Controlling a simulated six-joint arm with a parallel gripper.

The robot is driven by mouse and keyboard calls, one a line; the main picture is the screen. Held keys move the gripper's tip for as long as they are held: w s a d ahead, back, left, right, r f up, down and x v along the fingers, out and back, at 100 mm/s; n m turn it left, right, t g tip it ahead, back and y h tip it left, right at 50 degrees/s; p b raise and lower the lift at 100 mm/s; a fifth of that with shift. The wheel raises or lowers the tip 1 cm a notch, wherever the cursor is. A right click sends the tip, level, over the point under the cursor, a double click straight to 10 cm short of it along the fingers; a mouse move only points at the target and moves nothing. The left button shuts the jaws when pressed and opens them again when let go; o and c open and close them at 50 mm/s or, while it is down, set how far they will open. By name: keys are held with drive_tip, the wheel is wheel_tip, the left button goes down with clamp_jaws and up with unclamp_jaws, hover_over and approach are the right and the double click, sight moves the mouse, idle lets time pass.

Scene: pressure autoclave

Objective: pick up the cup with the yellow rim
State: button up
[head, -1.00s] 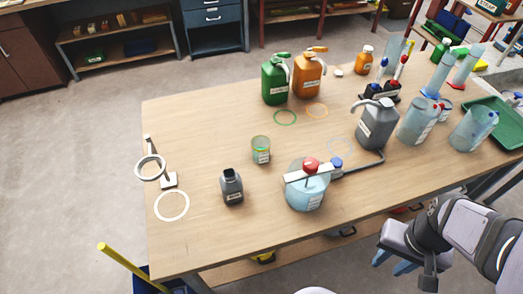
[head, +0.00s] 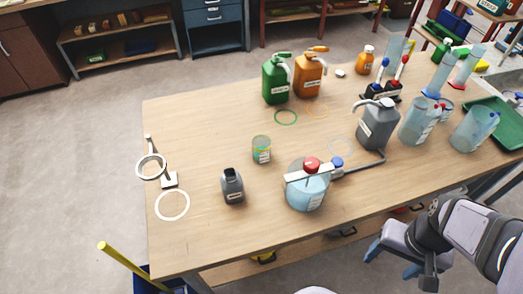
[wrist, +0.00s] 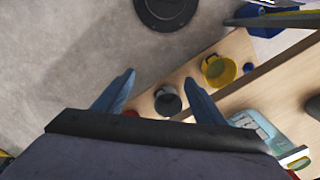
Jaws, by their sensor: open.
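A cup with a yellow rim (wrist: 219,70) stands on the wooden lower shelf in the wrist view, right of my fingers and apart from them. In the head view a small yellow patch (head: 264,257) shows under the front table edge; most of that shelf is hidden by the tabletop. My gripper (wrist: 158,82) is open and empty, with its two blue fingers spread. In the head view my gripper (head: 388,258) hangs off the table's front edge at the lower right.
A dark round container (wrist: 168,101) also stands on the shelf, seen between my fingers. The tabletop (head: 220,125) above carries a clear beaker (head: 262,150), a blue-filled vessel (head: 306,190) and several jugs. A blue bin (head: 165,288) stands at the front left. The floor before the table is open.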

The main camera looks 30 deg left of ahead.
drive_tip(key=w+a+r+m+t+y+b, duration=0.1)
drive_tip(key=w+a+r+m+y, duration=0.25)
drive_tip(key=w+a, duration=0.4)
drive_tip(key=w+a+r+m+y, duration=0.25)
drive_tip(key=w+a+m, duration=0.25)
drive_tip(key=w+a, duration=0.3)
drive_tip(key=w+a+r+m+t+y+b, duration=0.1)
drive_tip(key=w+a+r+m+y, duration=0.1)
drive_tip(key=w+a+m+y, duration=0.5)
drive_tip(key=n+g+b, duration=0.2)
drive_tip(key=g+b, duration=0.5)
drive_tip(key=b, duration=0.2)
hover_over(251, 156)
drive_tip(key=f, duration=0.7)
drive_tip(key=shift+w+a+f, duration=0.15)
drive_tip(key=shift+a+f, duration=0.05)
drive_tip(key=shift+f, duration=0.15)
drive_tip(key=shift+h, duration=0.3)
drive_tip(key=d+f, duration=0.1)
drive_tip(key=d, duration=0.1)
drive_tip(key=w+d+f+b, duration=0.1)
drive_tip(key=d, duration=0.1)
drive_tip(key=w+d+f, duration=0.1)
drive_tip(key=d+f, duration=0.1)
drive_tip(key=shift+w+d+f, duration=0.1)
drive_tip(key=shift+w+d, duration=0.1)
drive_tip(key=shift+w, duration=0.05)
drive_tip(key=shift+p+x, duration=0.8)
drive_tip(key=shift+x, duration=2.85)
drive_tip(key=shift+s, duration=0.2)
